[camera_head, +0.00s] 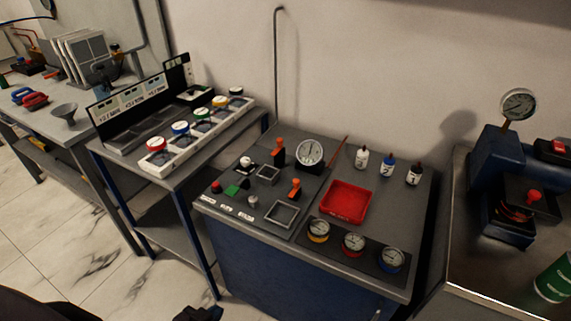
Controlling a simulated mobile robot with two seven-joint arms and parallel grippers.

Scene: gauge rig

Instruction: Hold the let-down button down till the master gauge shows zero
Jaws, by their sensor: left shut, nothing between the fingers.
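The rig bench (370,275) stands in the middle of the head view. A large white dial, which looks like the master gauge (311,151), stands upright at its back; its dark needle looks near vertical, but the scale is too small to read. My left gripper (198,314) is shut and empty at the bottom edge, apart from the bench and partly cut off.
Two orange-red levers (295,187) (279,148) rise from the panel. A red tray (346,202), three small gauges (353,243) and three bottles (387,166) occupy the bench's right side. A rack of coloured caps (181,128) stands left; a blue gauge device (497,155) stands right.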

